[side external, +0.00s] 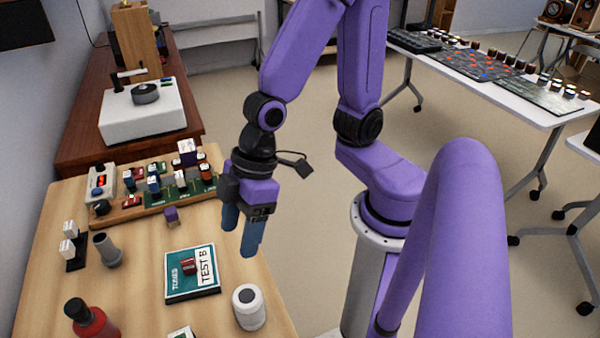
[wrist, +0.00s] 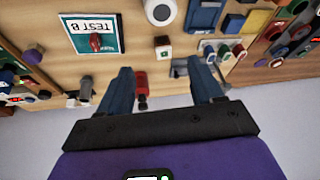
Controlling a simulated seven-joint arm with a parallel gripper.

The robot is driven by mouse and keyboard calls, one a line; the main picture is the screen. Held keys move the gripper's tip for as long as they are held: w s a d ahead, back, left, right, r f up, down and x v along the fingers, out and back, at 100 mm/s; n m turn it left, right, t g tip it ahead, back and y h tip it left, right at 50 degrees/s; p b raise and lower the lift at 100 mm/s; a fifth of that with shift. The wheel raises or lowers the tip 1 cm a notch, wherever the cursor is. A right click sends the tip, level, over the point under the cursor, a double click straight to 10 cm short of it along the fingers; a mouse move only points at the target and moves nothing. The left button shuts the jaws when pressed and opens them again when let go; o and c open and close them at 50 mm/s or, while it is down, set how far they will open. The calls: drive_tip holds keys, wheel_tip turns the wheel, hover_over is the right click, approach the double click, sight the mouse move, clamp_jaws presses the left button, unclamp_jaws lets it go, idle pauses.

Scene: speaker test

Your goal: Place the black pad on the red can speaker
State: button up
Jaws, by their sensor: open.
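A red cylinder with a dark top (side external: 90,319), which looks like the red can speaker, stands at the table's near left; a red one also shows in the wrist view (wrist: 140,80), between my fingers in the picture. I cannot surely pick out the black pad; a flat black piece (side external: 76,264) with white blocks lies at the left edge, and a dark piece shows in the wrist view (wrist: 86,89). My gripper (side external: 240,238) is open and empty, pointing down above the table's right side, apart from both. Its two blue fingers also show in the wrist view (wrist: 160,66).
A teal book with a "TEST B" card (side external: 205,285) lies mid-table, with a white cylinder (side external: 249,308) to its right. A grey cylinder (side external: 107,250) stands left of it. Electronics boards (side external: 160,190) crowd the back. Bare wood shows between the book and grey cylinder.

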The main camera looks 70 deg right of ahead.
drive_tip(key=s+d+r+h, duration=0.2)
drive_tip(key=s+d, duration=0.1)
drive_tip(key=d, duration=0.3)
drive_tip(key=s+d+r+n+g+h, duration=0.1)
drive_tip(key=s+d, duration=0.2)
drive_tip(key=d, duration=0.3)
drive_tip(key=shift+s+d+r+h, duration=0.2)
drive_tip(key=shift+d+r+h, duration=0.15)
drive_tip(key=shift+h, duration=0.05)
